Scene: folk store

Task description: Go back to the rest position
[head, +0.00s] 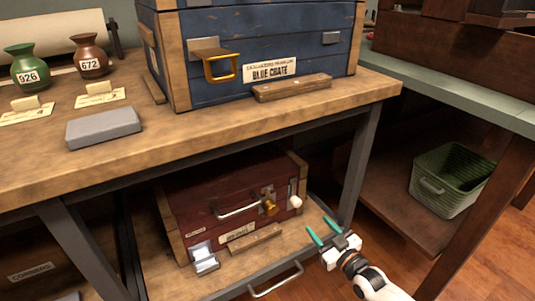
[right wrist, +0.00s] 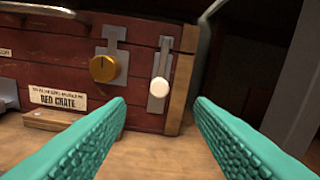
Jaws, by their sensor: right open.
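My right gripper (head: 323,235) is open and empty in the head view, at the lower right, with its teal fingers apart. It is in front of the red crate (head: 228,187), near the crate's right end, on the lower shelf. In the right wrist view its two fingers (right wrist: 160,118) frame the right end of the red crate (right wrist: 140,105). A brass knob (right wrist: 105,68) and a white knob (right wrist: 160,86) on the crate front are ahead of the fingers, with no visible contact. My left gripper is not in view.
The blue crate (head: 270,45) stands on the wooden bench (head: 180,138). A grey block (head: 103,127), a green vase (head: 28,68) and a brown vase (head: 88,57) are on the bench. A table leg (head: 358,165) rises behind my right gripper. A green basket (head: 447,180) is at the right.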

